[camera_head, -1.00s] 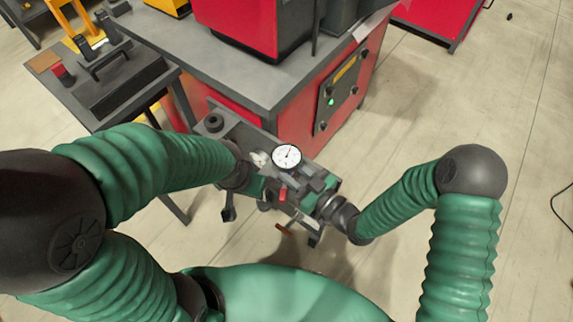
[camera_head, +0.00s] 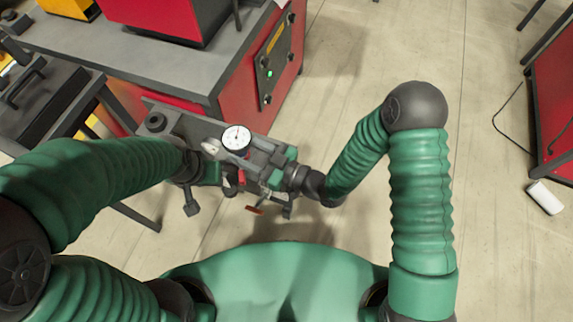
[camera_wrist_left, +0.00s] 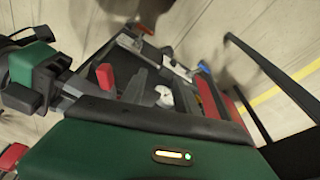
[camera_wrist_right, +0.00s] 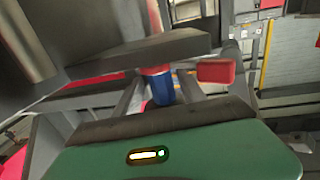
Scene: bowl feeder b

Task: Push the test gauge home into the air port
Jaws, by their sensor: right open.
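A round white dial gauge (camera_head: 237,138) with a dark rim sits face up over a grey fixture (camera_head: 185,122) at the corner of the machine. A small white part (camera_head: 210,147) is just left of it. My left gripper (camera_head: 205,172) is at the fixture's left side, mostly hidden by its own arm; its red-tipped fingers look spread in the left wrist view (camera_wrist_left: 157,88). My right gripper (camera_head: 270,165) is open at the fixture's right end. A blue and red cylinder (camera_wrist_right: 161,86) shows between its fingers in the right wrist view. I cannot make out the air port.
The red machine (camera_head: 250,65) with a grey top stands behind the fixture. A dark side table (camera_head: 50,105) is at left. A red cabinet (camera_head: 556,110) and a white object (camera_head: 544,197) are at far right. The floor right of my right arm is mostly clear.

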